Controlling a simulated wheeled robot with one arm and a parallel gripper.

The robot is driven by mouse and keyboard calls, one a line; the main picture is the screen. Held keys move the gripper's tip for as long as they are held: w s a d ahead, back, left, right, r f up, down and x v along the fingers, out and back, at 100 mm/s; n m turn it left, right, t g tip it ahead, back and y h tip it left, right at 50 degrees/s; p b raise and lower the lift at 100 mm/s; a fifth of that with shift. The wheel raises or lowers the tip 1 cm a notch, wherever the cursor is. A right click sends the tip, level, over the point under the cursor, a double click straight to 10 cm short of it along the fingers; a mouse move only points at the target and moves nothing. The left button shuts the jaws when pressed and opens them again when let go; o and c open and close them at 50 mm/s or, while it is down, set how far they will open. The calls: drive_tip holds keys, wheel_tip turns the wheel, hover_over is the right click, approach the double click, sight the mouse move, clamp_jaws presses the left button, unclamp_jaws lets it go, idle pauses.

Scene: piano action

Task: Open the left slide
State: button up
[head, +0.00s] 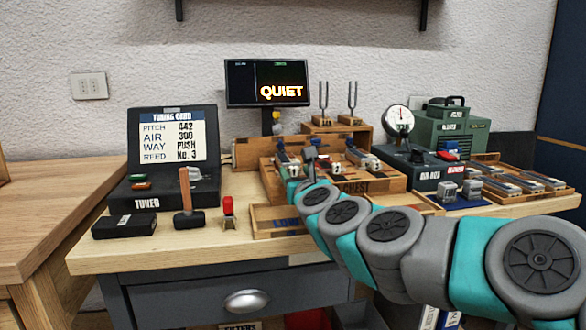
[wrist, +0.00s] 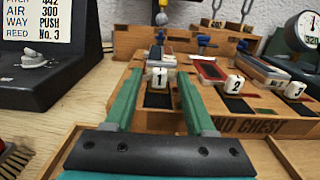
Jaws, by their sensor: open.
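The wooden wind chest (head: 385,183) stands mid-bench; its front also shows in the wrist view (wrist: 262,127). Three white cubes numbered 1, 2 and 3 sit on its top. The left slide's cube 1 (wrist: 157,77) is at the left, with a dark strip in front of it. My gripper (wrist: 160,68) is open, with one green finger on each side of cube 1. I cannot tell whether either finger touches it. In the head view my gripper (head: 301,165) is over the chest's left part, and my arm hides some of the chest front.
Cube 2 (wrist: 235,84) and cube 3 (wrist: 295,89) are to the right. A dial gauge (head: 398,122) stands right of the chest. A shallow wooden tray (head: 262,234) lies in front.

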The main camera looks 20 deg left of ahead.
drive_tip(key=shift+x, duration=1.45)
clamp_jaws()
idle(0.5)
